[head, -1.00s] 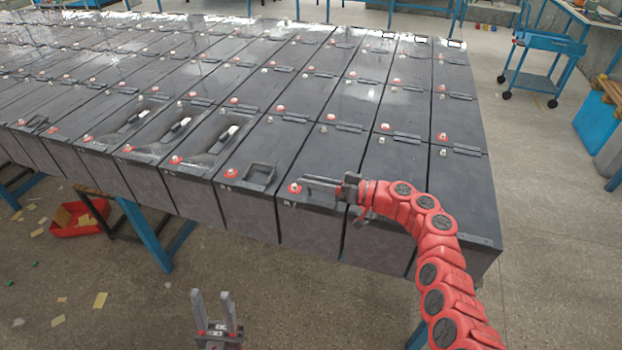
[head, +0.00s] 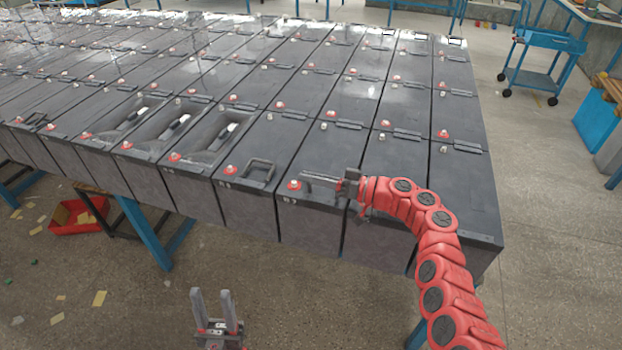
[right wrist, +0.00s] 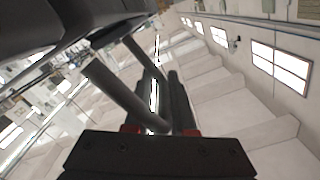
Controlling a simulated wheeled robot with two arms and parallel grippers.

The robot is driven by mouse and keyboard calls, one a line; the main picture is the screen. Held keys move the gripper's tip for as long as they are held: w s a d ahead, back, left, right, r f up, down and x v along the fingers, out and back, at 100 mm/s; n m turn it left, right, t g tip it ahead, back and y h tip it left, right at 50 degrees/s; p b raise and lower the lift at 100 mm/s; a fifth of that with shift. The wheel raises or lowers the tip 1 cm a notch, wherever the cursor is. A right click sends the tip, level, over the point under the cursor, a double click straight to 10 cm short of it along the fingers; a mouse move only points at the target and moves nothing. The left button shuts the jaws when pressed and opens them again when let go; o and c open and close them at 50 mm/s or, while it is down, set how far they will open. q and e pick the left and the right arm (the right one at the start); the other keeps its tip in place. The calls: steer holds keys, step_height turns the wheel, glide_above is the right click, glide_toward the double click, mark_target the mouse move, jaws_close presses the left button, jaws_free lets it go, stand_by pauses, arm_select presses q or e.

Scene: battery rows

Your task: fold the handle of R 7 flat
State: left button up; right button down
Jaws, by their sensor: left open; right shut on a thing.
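My right gripper (head: 318,182) reaches in from the right over the near end of a dark grey battery (head: 322,160), beside its red terminal (head: 294,185). It is shut on that battery's handle, which the fingers largely hide in the head view. In the right wrist view a dark handle bar (right wrist: 122,95) runs across the fingers, tilted. The small label on the battery front is too blurred to read as R 7. My left gripper (head: 217,298) is open and empty, low in front of the row, above the floor.
The battery to the left has a dark loop handle (head: 259,172) on its top. Farther left, several batteries have long recesses. A red bin (head: 77,216) stands on the floor at the left. A blue cart (head: 540,65) is at the back right.

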steer(key=m+b, duration=0.1)
steer(key=b, duration=0.1)
steer(key=w+m+b, duration=0.1)
steer(key=b, duration=0.1)
steer(key=shift+d+f, duration=0.1)
steer(key=shift+f, duration=0.05)
steer(key=shift+w+d+m+b, duration=0.2)
steer(key=shift+w+m+b, duration=0.5)
steer(key=shift+m, duration=0.5)
steer(key=shift+w+d+m+b, duration=0.1)
steer(key=shift+w+m+b, duration=0.2)
steer(key=shift+m, duration=0.3)
steer(key=shift+w+d+m+b, duration=0.15)
steer(key=shift+m+b, duration=0.2)
steer(key=shift+m, duration=0.25)
steer(key=c, duration=0.9)
jaws_free()
